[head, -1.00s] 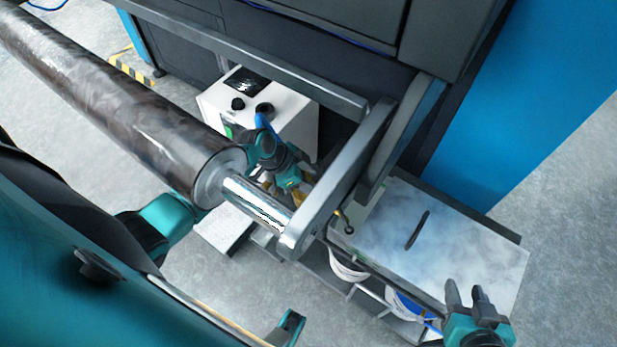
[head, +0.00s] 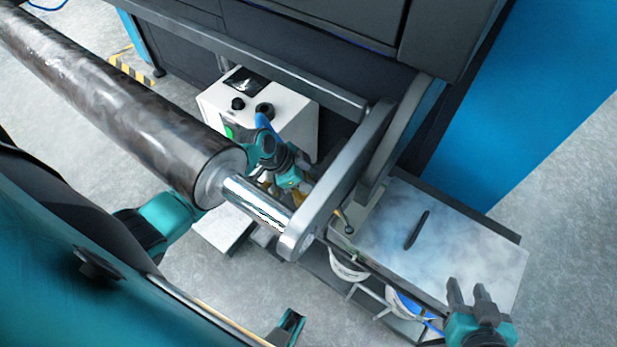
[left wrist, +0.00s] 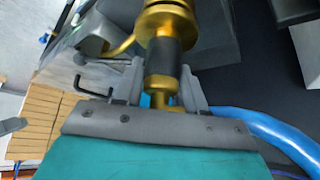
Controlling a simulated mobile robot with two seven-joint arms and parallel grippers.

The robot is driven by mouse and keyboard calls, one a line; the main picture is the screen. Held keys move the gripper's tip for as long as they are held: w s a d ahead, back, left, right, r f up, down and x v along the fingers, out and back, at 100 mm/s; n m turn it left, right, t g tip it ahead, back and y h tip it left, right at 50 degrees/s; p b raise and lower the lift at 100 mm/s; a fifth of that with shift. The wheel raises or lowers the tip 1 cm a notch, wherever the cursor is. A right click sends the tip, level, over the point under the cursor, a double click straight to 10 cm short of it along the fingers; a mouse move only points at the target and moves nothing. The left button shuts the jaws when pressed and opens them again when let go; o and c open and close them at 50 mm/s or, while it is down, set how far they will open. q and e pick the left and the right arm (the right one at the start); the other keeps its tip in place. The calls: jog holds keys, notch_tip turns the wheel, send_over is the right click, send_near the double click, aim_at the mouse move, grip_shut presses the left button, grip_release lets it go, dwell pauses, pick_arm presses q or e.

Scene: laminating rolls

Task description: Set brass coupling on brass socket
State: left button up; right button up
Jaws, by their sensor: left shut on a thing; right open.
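In the left wrist view my left gripper (left wrist: 160,88) is shut on a brass coupling (left wrist: 161,92), which has a dark sleeve and a blue hose (left wrist: 262,126) running off to the right. Ringed brass (left wrist: 168,14) shows in line beyond the sleeve at the top edge. I cannot tell whether this is the brass socket or part of the coupling, or whether they touch. In the head view my left gripper (head: 301,190) is between the roll's shaft and the grey machine arm, which partly hide it. My right gripper (head: 470,294) is open and empty over the side table's front edge.
A large dark roll (head: 125,105) with a shiny shaft (head: 255,202) crosses above my left arm. A grey machine arm (head: 345,180) stands close right of my left gripper. A white control box (head: 295,115) is behind. The side table (head: 465,250) holds a black marker (head: 417,230).

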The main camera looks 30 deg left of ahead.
pick_arm(q)
jog(key=shift+f+b, duration=0.6)
dwell(0.3)
jog(key=o, duration=0.9)
jog(key=shift+o, duration=0.2)
